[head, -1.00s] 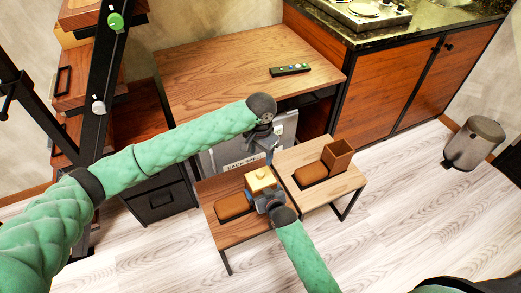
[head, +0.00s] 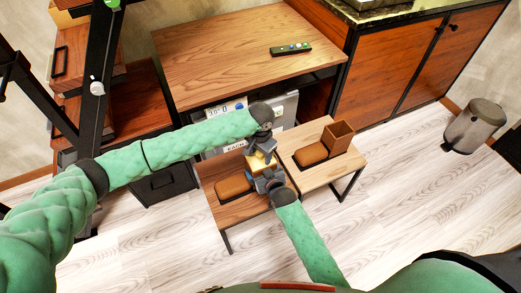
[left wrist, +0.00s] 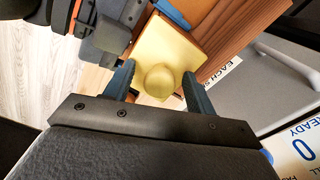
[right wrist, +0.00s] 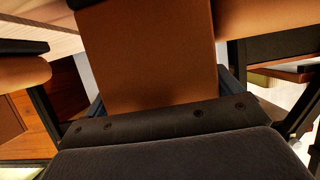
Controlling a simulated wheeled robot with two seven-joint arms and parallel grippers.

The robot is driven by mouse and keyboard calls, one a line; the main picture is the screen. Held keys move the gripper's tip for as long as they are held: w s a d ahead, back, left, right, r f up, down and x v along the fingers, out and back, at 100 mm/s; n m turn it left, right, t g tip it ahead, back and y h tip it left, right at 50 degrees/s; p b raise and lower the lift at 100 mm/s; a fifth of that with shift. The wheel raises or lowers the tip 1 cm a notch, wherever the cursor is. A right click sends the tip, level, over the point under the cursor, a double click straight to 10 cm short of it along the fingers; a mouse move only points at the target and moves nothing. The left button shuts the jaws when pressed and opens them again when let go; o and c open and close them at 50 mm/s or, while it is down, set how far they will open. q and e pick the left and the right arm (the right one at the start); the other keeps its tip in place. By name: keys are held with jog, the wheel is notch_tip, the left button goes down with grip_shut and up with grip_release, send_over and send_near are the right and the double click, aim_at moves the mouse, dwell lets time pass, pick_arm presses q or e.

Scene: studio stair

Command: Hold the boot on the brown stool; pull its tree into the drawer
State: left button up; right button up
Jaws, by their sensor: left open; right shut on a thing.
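The brown boot (head: 233,187) stands on the brown stool (head: 228,211), its toe to the left. The yellow top of its tree (head: 259,161) shows at the shaft's mouth; the rest is hidden inside. My right gripper (head: 266,182) is shut on the boot's shaft, which fills the right wrist view (right wrist: 158,55). My left gripper (head: 263,146) is open just above the tree. In the left wrist view the tree's round knob (left wrist: 158,80) lies between the open fingers. A black drawer unit (head: 168,189) stands at left, partly behind my left arm; I cannot tell whether it is open.
A lighter stool (head: 322,176) close on the right bears a second boot (head: 312,154) with an open shaft. Behind is a wooden table (head: 220,60) with a remote (head: 290,49). Printed signs stand under it. A bin (head: 475,128) stands far right; floor in front is clear.

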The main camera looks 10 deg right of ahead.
pick_arm(q)
jog(key=c, duration=1.2)
jog(key=shift+r, duration=1.15)
jog(key=shift+r, duration=2)
pick_arm(e)
jog(key=o, duration=1.1)
